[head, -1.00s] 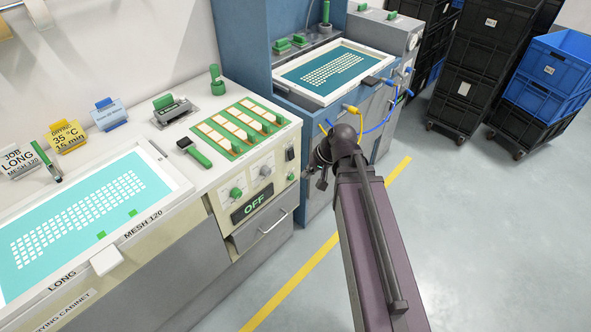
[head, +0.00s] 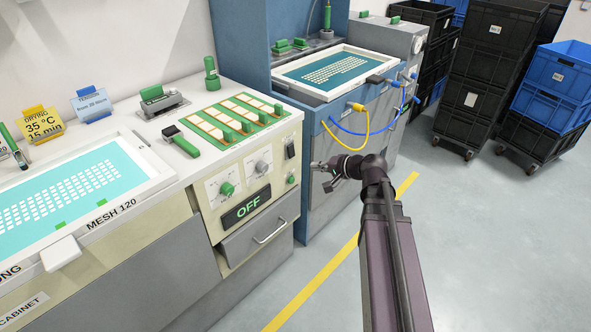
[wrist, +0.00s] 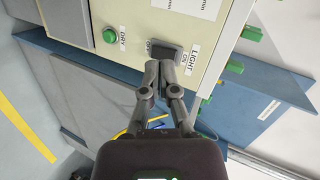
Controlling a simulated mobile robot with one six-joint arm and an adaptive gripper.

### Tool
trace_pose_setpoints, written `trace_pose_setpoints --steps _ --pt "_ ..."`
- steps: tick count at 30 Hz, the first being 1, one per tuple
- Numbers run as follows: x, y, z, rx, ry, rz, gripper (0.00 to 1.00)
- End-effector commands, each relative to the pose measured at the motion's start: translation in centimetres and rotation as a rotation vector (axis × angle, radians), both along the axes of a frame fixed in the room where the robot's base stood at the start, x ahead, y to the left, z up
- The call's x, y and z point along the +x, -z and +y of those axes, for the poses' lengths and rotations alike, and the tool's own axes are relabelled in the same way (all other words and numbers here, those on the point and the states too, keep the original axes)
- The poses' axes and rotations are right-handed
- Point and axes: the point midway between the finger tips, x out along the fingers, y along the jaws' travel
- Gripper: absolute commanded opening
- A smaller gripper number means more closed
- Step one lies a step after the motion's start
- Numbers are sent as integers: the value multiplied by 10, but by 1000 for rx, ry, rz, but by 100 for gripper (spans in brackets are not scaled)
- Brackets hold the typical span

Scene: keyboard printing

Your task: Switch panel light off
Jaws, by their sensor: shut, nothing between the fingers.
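The black light rocker switch (head: 290,148) is on the right end of the cream control panel in the head view. In the wrist view the switch (wrist: 165,51) is labelled LIGHT, with ON and OFF marks beside it. My gripper (head: 314,165) is shut and empty, pointing left at the panel, just right of the switch. In the wrist view my gripper's fingertips (wrist: 158,68) overlap the switch's lower edge. I cannot tell if they touch it. Which way the rocker is tipped is unclear.
A green DRY button (wrist: 109,36) is close to the switch. The panel also has a green knob (head: 226,188), a grey knob (head: 262,167) and a display (head: 247,206) reading OFF. A blue printing station (head: 330,125) stands behind my gripper.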

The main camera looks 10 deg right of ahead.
Motion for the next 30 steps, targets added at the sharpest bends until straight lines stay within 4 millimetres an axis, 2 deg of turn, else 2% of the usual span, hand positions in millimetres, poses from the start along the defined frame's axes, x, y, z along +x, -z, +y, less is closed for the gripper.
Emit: trace_pose_setpoints --steps 1,10,18,30 --pt "5 16 -6 30 22 -13 0" --pt "22 36 -38 194 139 -79 0" --pt "28 39 -51 261 184 -106 0" --pt "28 38 -52 264 188 -107 0"
